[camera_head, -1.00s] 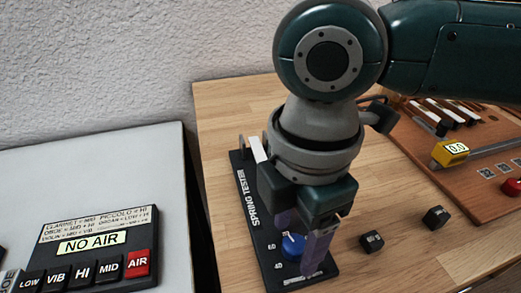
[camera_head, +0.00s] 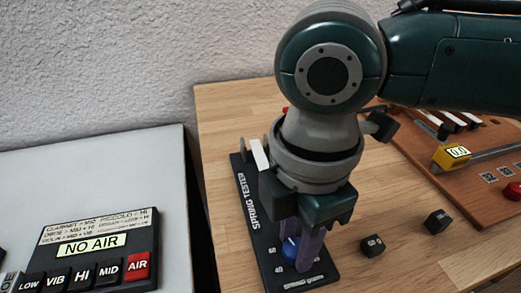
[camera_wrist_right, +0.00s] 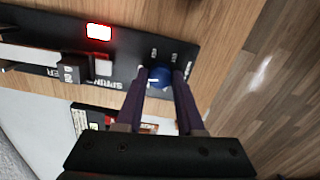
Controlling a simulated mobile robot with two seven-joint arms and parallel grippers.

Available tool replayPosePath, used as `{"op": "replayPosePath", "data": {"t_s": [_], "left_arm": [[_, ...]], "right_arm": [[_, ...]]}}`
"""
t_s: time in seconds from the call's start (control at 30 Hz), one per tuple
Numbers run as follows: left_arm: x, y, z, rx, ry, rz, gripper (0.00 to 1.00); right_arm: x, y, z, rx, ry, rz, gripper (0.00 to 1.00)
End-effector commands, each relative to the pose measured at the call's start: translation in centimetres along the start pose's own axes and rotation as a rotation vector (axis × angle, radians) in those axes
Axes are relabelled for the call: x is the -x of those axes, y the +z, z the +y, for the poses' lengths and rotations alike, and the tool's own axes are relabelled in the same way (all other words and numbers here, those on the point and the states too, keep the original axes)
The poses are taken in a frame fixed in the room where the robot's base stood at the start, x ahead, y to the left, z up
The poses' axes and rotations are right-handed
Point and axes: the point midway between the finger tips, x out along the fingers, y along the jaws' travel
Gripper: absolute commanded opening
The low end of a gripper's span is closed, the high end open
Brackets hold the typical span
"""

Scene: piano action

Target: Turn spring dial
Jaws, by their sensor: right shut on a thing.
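The blue spring dial (camera_head: 290,247) sits on the black spring tester board (camera_head: 248,200), near its front end. My right gripper (camera_head: 300,250) comes down over the board from above, with its purple fingers on either side of the dial. In the right wrist view the dial (camera_wrist_right: 160,76) shows between the two fingertips (camera_wrist_right: 161,80), and the gripper is shut on it. The fingers partly hide the dial and the printing around it. My left gripper is not in view.
Two small black blocks (camera_head: 372,244) (camera_head: 437,221) lie on the wooden table right of the tester. A panel with AIR buttons (camera_head: 100,250) is at the left. A red light (camera_wrist_right: 98,31) shows on the tester.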

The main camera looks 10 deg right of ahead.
Motion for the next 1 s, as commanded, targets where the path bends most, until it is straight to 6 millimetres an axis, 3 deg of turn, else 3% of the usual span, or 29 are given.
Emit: {"op": "replayPosePath", "data": {"t_s": [0.17,0.5,0.83,0.87,1.0], "left_arm": [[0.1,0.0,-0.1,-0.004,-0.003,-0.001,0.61],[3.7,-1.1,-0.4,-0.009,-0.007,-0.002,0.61],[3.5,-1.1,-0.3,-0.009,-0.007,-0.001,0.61],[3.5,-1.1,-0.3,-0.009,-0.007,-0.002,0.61],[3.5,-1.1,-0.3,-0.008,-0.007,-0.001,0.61]], "right_arm": [[0.1,0.0,0.0,-0.002,0.000,0.000,0.00],[0.4,-0.1,-0.1,-0.209,-0.003,0.001,0.00],[0.0,-0.1,0.0,-0.228,-0.001,0.002,0.00],[0.0,-0.1,0.0,-0.228,-0.001,0.002,0.40],[0.0,-0.1,0.0,-0.227,-0.001,0.001,0.56]]}}
